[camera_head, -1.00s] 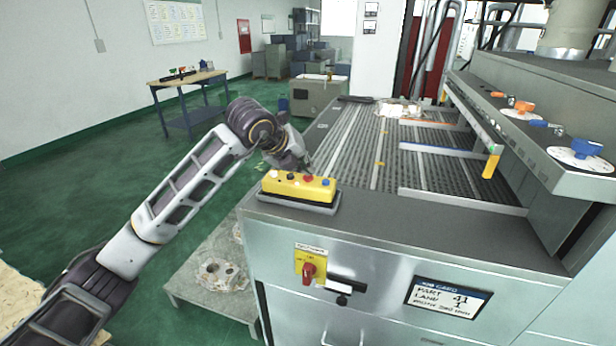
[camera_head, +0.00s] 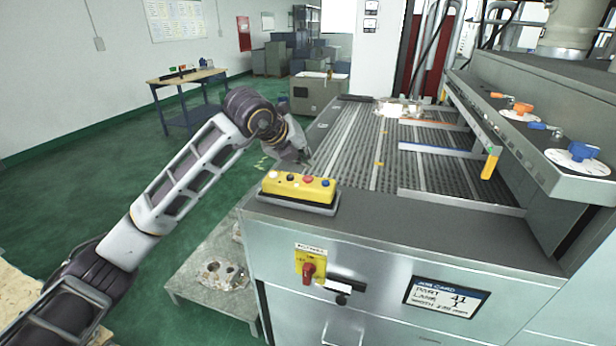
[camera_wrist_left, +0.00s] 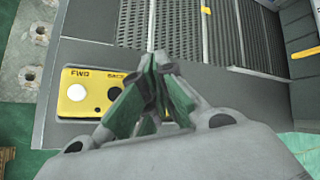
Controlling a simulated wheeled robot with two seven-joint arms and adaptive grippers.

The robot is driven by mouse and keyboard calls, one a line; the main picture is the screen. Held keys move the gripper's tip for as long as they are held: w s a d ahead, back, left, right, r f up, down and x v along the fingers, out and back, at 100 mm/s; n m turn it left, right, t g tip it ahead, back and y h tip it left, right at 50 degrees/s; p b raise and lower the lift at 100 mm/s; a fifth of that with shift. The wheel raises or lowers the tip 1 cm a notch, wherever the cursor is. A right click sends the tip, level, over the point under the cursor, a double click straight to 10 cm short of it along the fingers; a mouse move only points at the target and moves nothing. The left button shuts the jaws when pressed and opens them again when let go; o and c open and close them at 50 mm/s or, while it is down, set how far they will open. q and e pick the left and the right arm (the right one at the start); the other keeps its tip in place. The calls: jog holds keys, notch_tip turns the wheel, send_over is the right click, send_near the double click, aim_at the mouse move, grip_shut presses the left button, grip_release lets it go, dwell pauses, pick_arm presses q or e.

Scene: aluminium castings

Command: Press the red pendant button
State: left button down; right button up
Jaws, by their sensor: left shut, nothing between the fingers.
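The yellow pendant (camera_head: 285,189) lies in a grey holder on the near left corner of the machine top. Its red button (camera_head: 308,177) sits between a black button and a blue one, with a white button at the left end. My left gripper (camera_head: 306,160) is shut and empty, above and just behind the pendant, apart from the red button. In the left wrist view, the pendant (camera_wrist_left: 68,108) shows its white "FWD" button and a black button; my shut fingers (camera_wrist_left: 161,62) hide the red button there. My right gripper is not in view.
The slatted machine bed (camera_head: 350,140) stretches behind the pendant, with guide rails and a yellow-ended bar. A red rotary switch (camera_head: 308,272) sits on the front panel. Dial knobs (camera_head: 586,149) stand on the right console. A low pallet (camera_head: 205,297) with castings lies at the left.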

aim_at(305, 177)
pick_arm(q)
jog(key=shift+r+p, duration=0.35)
jog(key=shift+r, duration=0.55)
jog(key=shift+r+p, duration=0.35)
jog(key=shift+r, duration=0.45)
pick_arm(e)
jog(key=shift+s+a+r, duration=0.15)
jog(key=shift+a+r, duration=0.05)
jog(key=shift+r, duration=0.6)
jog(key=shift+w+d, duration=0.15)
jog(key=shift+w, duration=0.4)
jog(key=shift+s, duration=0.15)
